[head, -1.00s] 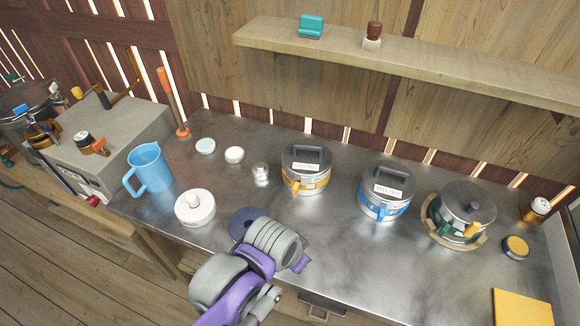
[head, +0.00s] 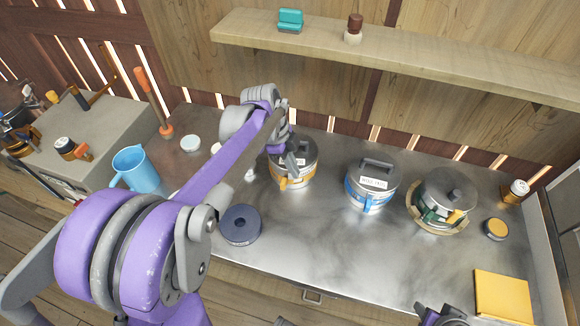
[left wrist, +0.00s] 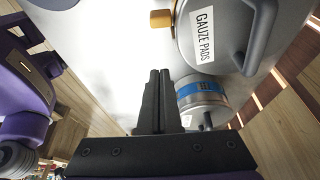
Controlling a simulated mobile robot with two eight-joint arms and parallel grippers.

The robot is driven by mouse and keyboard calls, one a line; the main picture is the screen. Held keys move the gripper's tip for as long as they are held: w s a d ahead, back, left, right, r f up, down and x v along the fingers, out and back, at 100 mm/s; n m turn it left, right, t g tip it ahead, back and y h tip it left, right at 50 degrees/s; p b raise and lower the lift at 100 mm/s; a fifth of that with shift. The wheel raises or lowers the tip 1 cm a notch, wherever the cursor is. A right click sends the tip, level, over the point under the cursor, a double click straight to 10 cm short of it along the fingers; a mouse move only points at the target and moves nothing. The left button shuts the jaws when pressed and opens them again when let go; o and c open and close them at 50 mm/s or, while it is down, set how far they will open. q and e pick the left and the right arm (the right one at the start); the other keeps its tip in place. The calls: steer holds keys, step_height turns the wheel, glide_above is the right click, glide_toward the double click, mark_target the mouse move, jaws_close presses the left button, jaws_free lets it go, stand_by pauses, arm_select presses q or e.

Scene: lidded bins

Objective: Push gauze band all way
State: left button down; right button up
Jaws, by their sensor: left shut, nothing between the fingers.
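The gauze pads bin is the left lidded bin (head: 296,178), with a grey lid, a yellow-orange band and an orange tab (head: 283,184) at its front left. In the left wrist view its lid (left wrist: 225,62) is labelled GAUZE PADS, and an orange piece (left wrist: 161,18) juts from its side. My left gripper (head: 291,165) is over the bin's left front in the head view and partly hides it. Its fingers (left wrist: 159,74) are shut and empty; contact with the band cannot be told. Part of my right arm shows at the bottom right, its fingers out of sight.
A blue-banded bin (head: 371,186) stands to the right, then a pot-like bin (head: 446,196) in a tan ring. A dark blue roll (head: 240,226) lies in front. A blue jug (head: 136,170) is at left. The steel counter is clear at front centre.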

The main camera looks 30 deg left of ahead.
mark_target(284, 183)
arm_select(q)
steer(key=x, duration=0.7)
steer(key=shift+w+f, duration=0.15)
steer(key=shift+f, duration=0.2)
steer(key=a, duration=0.2)
steer(key=shift+s+a+r, duration=0.2)
steer(key=shift+s+a, duration=0.1)
steer(key=shift+s, duration=0.05)
steer(key=shift+s+a, duration=0.15)
steer(key=shift+a, duration=0.5)
steer(key=shift+a, duration=0.1)
steer(key=shift+s+a+m, duration=0.2)
steer(key=shift+a+m, duration=0.4)
steer(key=shift+m, duration=0.1)
steer(key=shift+s+a, duration=0.15)
steer(key=shift+a, duration=0.5)
steer(key=shift+d, duration=0.15)
